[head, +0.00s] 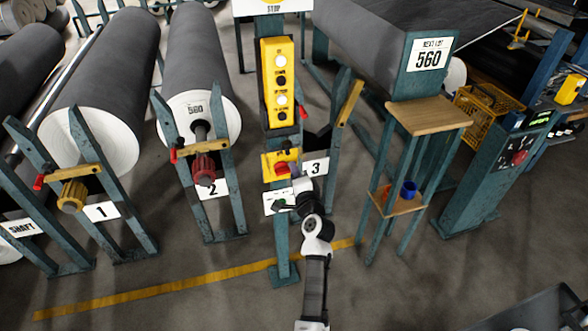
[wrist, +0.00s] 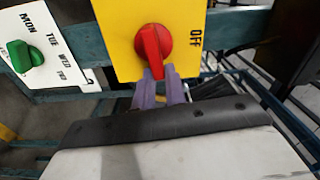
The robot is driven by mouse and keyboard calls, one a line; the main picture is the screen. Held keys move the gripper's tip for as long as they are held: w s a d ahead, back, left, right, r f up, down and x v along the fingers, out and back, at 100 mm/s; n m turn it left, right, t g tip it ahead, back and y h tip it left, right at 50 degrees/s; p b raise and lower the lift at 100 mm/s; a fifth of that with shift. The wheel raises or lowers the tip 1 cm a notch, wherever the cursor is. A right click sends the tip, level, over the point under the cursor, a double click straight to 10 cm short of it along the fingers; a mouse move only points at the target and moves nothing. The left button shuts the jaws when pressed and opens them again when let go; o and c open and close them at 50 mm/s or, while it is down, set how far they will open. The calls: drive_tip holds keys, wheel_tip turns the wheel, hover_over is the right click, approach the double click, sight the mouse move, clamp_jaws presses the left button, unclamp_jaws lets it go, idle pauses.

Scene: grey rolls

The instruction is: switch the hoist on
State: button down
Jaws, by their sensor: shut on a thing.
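A yellow switch box (head: 268,162) with a red knob (head: 281,168) is mounted on a teal post below a yellow button pendant (head: 280,80). In the wrist view the red knob (wrist: 153,45) sits on the yellow plate (wrist: 118,40), which has the word OFF (wrist: 195,38) at the right. The knob's grip points down the picture, not at OFF. My gripper (wrist: 160,74) has its purple fingers closed on the lower end of this grip. In the head view my gripper (head: 294,178) partly covers the box. Any other marking on the plate is hidden or out of view.
A white plate with weekday words and a green knob (wrist: 27,56) is close beside the switch box. Large grey rolls (head: 195,75) stand in teal stands behind. A wood-topped stand (head: 428,114) with a blue cup (head: 409,189) is at right. Floor is clear in front.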

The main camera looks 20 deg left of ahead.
drive_tip(key=shift+f+m, duration=0.2)
drive_tip(key=shift+m, duration=0.6)
drive_tip(key=shift+f, duration=0.1)
drive_tip(key=c, duration=1.4)
unclamp_jaws()
drive_tip(key=shift+c, duration=0.2)
drive_tip(key=b+v, duration=0.3)
drive_tip(key=v, duration=1.1)
